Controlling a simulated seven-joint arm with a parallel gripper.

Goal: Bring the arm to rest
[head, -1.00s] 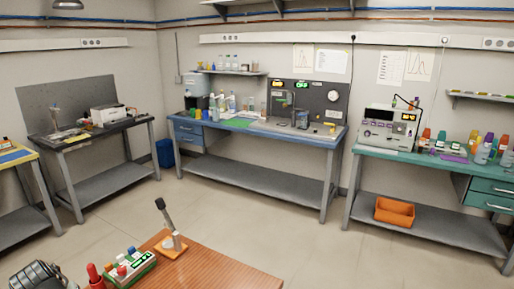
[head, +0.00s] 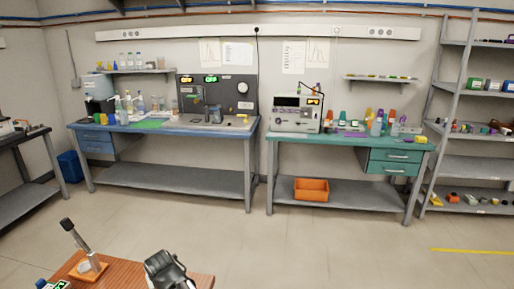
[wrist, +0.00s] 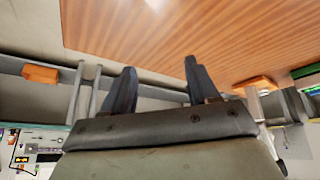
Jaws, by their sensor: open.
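My gripper (wrist: 161,66) shows in the wrist view with its two dark fingers apart and nothing between them. A brown wooden top (wrist: 200,30) lies beyond the fingertips, and I cannot tell the gap to it. In the head view a dark part of my arm (head: 170,270) shows at the bottom, over the right part of the wooden top (head: 125,272). The fingers cannot be made out there.
A small stand with a tilted dark-topped post (head: 80,243) is on the wooden top's left part. A blue bench (head: 165,133) and a green bench (head: 350,148) stand along the back wall. A shelf rack (head: 450,110) stands at right. Open floor (head: 330,235) lies between.

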